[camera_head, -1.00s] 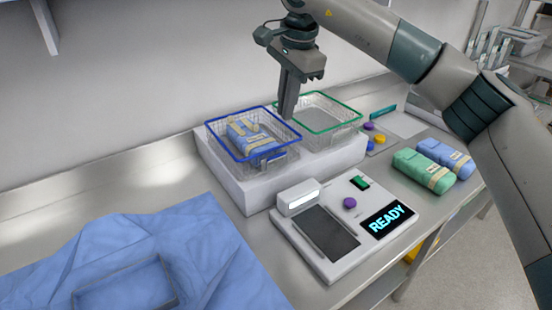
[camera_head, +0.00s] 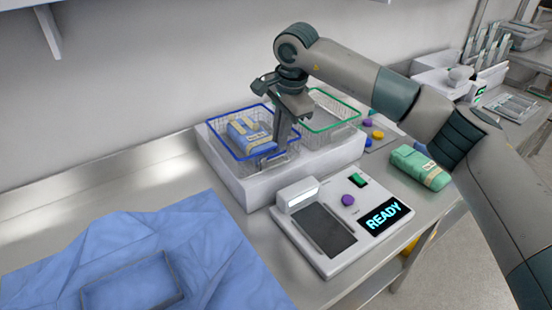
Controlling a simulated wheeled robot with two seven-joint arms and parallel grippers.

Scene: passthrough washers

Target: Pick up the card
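A flat grey-blue piece (camera_head: 262,149), possibly the card, lies in the blue-rimmed wire basket (camera_head: 226,148). It is beside a blue wrapped pack (camera_head: 243,130) with cream bands; I cannot make out its details. My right gripper (camera_head: 277,148) points down at the right side of this basket, with its fingers low, close to the flat piece. The fingers overlap in this view, so whether they are open or touch the piece cannot be seen. My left gripper is out of view.
A green-rimmed wire basket (camera_head: 336,122) stands to the right on the same white riser (camera_head: 250,197). In front is a white device (camera_head: 300,248) reading READY. A green pack (camera_head: 420,168) lies right of it. Blue cloth (camera_head: 140,240) covers the left counter.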

